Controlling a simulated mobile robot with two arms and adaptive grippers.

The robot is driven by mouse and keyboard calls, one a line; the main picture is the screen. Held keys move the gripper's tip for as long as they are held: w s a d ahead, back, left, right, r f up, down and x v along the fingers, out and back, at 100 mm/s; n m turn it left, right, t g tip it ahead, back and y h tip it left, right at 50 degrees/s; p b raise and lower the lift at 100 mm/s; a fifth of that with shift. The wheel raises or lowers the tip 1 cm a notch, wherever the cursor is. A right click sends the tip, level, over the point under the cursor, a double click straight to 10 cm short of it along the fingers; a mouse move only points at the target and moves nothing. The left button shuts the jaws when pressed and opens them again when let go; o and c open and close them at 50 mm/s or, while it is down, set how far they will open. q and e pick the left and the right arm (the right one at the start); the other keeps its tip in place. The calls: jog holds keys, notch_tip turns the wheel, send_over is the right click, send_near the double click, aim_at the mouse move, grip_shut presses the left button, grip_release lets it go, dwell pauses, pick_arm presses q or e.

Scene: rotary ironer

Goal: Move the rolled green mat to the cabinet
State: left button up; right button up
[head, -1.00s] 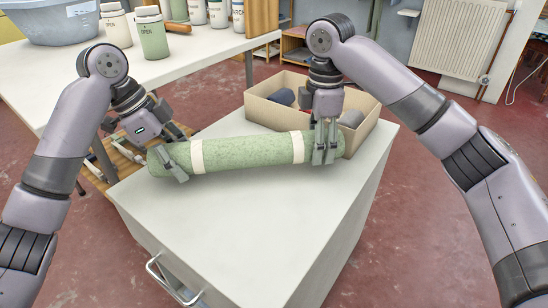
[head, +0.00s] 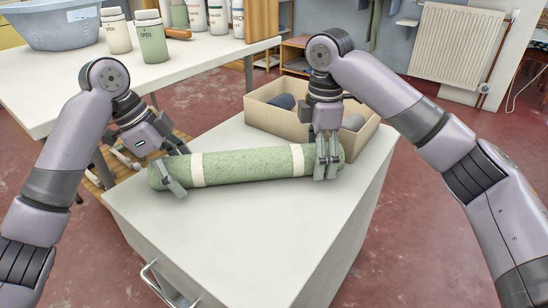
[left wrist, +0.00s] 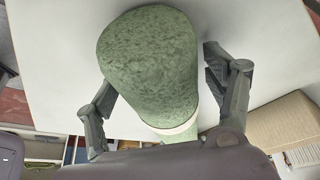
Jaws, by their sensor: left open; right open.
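The rolled green mat (head: 245,167), with two cream bands, lies across the white top of the cabinet (head: 250,230). My left gripper (head: 178,168) is at the mat's left end, its open fingers on either side of the roll. In the left wrist view, the mat's end (left wrist: 150,65) shows between the two spread fingers (left wrist: 160,95), with a gap visible on the right side. My right gripper (head: 326,155) points down at the mat's right end and is open. Its fingers stand over and in front of the roll, and the far side is partly hidden.
A cardboard box (head: 270,117) with dark and grey rolls stands behind the mat on the cabinet's far edge. A white table (head: 150,75) with a blue basin (head: 68,22) and several bottles is at back left. The cabinet's near top is clear.

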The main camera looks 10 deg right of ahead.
pick_arm(q)
jog(key=shift+a+r, duration=0.1)
jog(key=v, duration=1.1)
jog(key=shift+a+r, duration=0.15)
jog(key=shift+r, duration=0.15)
pick_arm(e)
jog(key=shift+r, duration=0.15)
notch_tip(320, 180, up, 12)
jog(key=shift+f, duration=0.15)
